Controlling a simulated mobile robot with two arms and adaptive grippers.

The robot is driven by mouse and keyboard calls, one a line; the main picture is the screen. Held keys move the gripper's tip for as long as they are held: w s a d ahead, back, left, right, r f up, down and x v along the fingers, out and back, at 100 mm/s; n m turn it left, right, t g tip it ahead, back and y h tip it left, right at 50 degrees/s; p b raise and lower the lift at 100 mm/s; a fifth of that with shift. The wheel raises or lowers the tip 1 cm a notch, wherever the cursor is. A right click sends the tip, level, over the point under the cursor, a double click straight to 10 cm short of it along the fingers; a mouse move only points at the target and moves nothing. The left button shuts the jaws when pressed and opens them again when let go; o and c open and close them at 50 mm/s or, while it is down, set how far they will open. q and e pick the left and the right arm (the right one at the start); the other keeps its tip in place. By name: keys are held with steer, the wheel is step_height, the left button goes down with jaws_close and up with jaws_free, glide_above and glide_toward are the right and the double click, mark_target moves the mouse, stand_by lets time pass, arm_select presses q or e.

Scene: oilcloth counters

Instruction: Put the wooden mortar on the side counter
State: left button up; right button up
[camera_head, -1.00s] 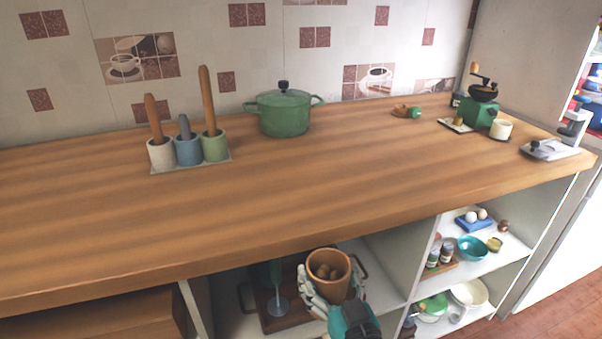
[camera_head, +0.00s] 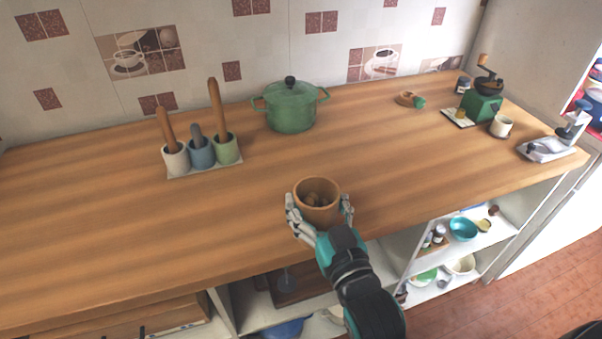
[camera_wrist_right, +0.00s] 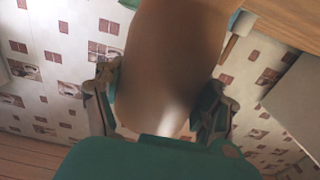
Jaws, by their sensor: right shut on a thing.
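The wooden mortar (camera_head: 318,208) is a brown cup with several small round brown things inside. My right gripper (camera_head: 320,218) is shut on it, with fingers on both sides, and holds it upright at the front part of the wooden counter (camera_head: 120,230). I cannot tell if its base touches the top. In the right wrist view the mortar (camera_wrist_right: 170,65) fills the middle between the two fingers (camera_wrist_right: 160,110). My left gripper is not in view.
A green pot (camera_head: 290,106) stands at the back. A stand with three cups (camera_head: 202,153) holding pestles is left of it. A green grinder (camera_head: 482,104), a white cup (camera_head: 501,126) and a metal device (camera_head: 548,149) are at the right. The counter's middle is clear.

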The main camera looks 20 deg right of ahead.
mark_target(322, 204)
steer(key=w+f+p, duration=0.1)
steer(key=w, duration=0.3)
steer(key=w+d+f+p, duration=0.1)
steer(key=w+f, duration=0.1)
steer(key=w, duration=0.3)
steer(key=w+d+f, duration=0.1)
steer(key=w, duration=0.4)
steer(key=shift+w+d+f+p, duration=0.15)
steer(key=shift+f+p, duration=0.15)
steer(key=shift+p, duration=0.1)
steer(key=shift+f, duration=0.15)
steer(key=o, duration=1.7)
steer(key=shift+o, duration=0.2)
steer(key=s+b, duration=0.1)
steer(key=s, duration=0.9)
steer(key=shift+s+d+b, duration=0.2)
steer(key=shift+s+b, duration=0.15)
steer(key=shift+b, duration=0.05)
steer(key=shift+s, duration=0.7)
